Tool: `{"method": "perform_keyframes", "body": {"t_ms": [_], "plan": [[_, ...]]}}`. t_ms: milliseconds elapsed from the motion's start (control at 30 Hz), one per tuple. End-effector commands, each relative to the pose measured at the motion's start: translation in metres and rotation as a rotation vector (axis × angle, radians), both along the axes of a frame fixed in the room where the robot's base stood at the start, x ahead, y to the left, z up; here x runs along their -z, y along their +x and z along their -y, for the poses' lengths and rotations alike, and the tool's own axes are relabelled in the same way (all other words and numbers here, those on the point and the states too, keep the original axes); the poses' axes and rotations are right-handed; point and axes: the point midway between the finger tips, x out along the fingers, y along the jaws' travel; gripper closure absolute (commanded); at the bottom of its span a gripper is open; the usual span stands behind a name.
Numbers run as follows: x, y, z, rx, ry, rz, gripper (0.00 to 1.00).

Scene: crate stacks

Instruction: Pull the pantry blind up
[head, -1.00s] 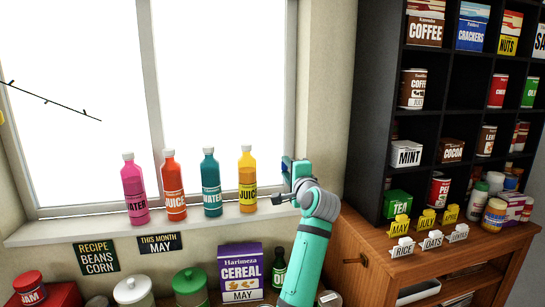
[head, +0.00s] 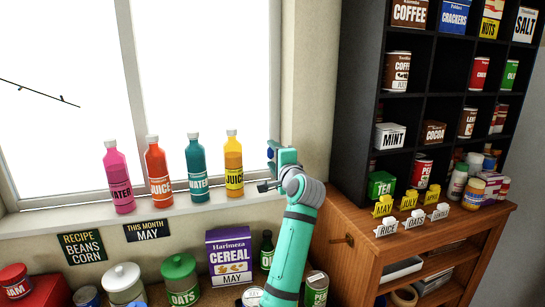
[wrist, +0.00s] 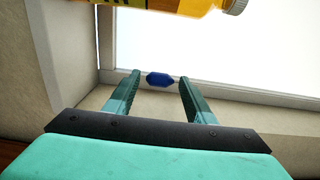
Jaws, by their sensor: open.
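No blind cloth shows over the window (head: 60,130); the panes are bare and bright, and the window's top is out of view. A small blue piece (wrist: 160,79) hangs or sits at the window's side in the wrist view; I cannot tell whether it is the blind's pull. It lies between and beyond my gripper's fingertips in that picture, with no visible contact. In the head view a bit of blue (head: 270,153) shows at my gripper (head: 267,170). My gripper is open and empty, at the right end of the sill, beside the yellow juice bottle (head: 233,165).
Pink (head: 118,178), orange (head: 158,172) and teal (head: 198,170) bottles stand on the sill (head: 60,220). The yellow bottle also hangs into the wrist view's top (wrist: 170,5). Jars and a cereal box (head: 230,258) stand below. A dark shelf (head: 355,110) and wooden cabinet (head: 350,225) are right.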

Motion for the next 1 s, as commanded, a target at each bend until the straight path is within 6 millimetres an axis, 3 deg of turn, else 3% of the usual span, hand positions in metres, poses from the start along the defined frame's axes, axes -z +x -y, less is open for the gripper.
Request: {"method": "perform_keyframes", "body": {"t_ms": [167,600,1000], "plan": [[0.001,-0.015,0.007,0.002,0.000,0.001,0.50],[0.001,-0.085,0.037,0.002,0.000,0.001,0.50],[0.000,-0.099,0.042,0.000,0.000,0.000,0.50]]}}
